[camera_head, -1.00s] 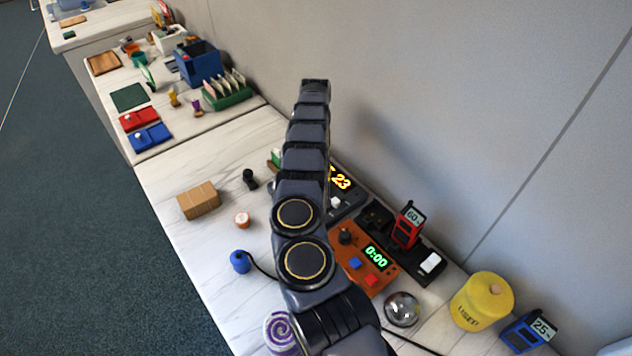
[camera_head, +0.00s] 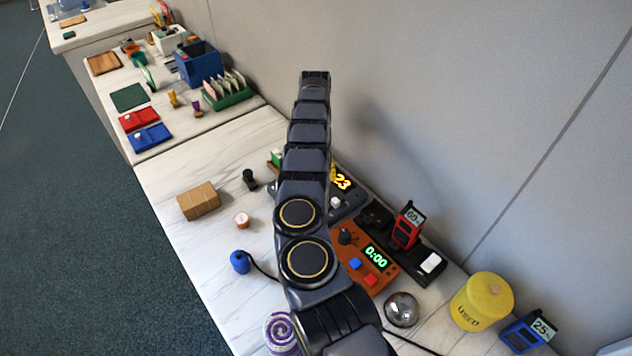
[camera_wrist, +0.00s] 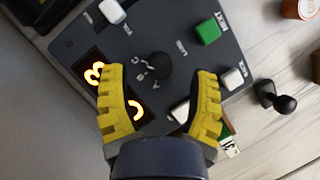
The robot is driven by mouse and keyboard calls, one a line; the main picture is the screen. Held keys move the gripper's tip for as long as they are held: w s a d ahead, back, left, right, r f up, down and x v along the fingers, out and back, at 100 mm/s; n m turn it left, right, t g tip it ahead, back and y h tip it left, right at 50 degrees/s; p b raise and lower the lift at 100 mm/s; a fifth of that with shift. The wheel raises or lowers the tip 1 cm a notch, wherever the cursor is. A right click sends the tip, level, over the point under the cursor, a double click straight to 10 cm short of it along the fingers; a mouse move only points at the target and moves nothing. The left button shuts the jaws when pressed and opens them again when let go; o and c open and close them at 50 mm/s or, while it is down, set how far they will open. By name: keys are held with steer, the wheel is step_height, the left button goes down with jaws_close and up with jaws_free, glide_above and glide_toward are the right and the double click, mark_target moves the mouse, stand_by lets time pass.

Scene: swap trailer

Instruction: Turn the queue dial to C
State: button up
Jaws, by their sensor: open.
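The queue console (camera_wrist: 175,35) is a dark grey box in the wrist view, with a lit yellow-orange number display (camera_wrist: 95,72). My gripper (camera_wrist: 160,78) has yellow ribbed fingers, open, one on each side of the dial in the picture, with a gap to each.
The console has a green button (camera_wrist: 208,31) and several white buttons. A black stamp-like object (camera_wrist: 275,97) lies beside it. In the head view an orange timer box (camera_head: 352,258) and a red meter (camera_head: 407,226) stand close by. A cardboard box (camera_head: 199,201) is at left.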

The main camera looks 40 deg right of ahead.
steer(key=shift+v, duration=2.65)
steer(key=shift+s, duration=0.1)
